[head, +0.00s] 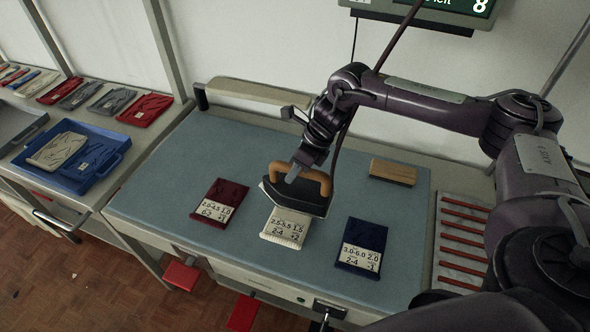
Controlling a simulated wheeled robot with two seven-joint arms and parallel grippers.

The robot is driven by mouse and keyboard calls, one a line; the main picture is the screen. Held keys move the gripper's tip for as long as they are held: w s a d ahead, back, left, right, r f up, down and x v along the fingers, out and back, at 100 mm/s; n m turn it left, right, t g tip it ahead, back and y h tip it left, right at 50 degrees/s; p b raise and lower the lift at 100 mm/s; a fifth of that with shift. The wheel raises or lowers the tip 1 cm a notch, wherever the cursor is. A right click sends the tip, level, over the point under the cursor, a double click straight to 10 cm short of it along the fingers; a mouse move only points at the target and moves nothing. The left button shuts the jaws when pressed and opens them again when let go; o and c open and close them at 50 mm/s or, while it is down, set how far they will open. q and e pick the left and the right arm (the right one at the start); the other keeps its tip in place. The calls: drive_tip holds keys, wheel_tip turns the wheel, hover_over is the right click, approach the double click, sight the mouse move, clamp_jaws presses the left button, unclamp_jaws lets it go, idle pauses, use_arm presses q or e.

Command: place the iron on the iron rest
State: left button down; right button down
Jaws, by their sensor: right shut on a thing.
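The iron (297,193) has a dark body and a tan wooden handle. My right gripper (293,173) is shut on the handle from above. The iron is over the upper part of the cream folded piece (284,232), the middle of three labelled pieces; I cannot tell whether it touches. The iron rest appears to be the pale panel with several red bars (463,226) at the table's right side, partly hidden by my right arm. No iron is on its visible part. My left gripper is not in view.
A dark red piece (221,203) lies left of the cream one and a navy piece (361,247) right of it. A wooden block (393,172) lies at the back right of the blue-grey tabletop (180,180). A blue tray (119,157) stands on the left side bench.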

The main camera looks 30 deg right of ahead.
drive_tip(key=shift+w+a+r, duration=0.15)
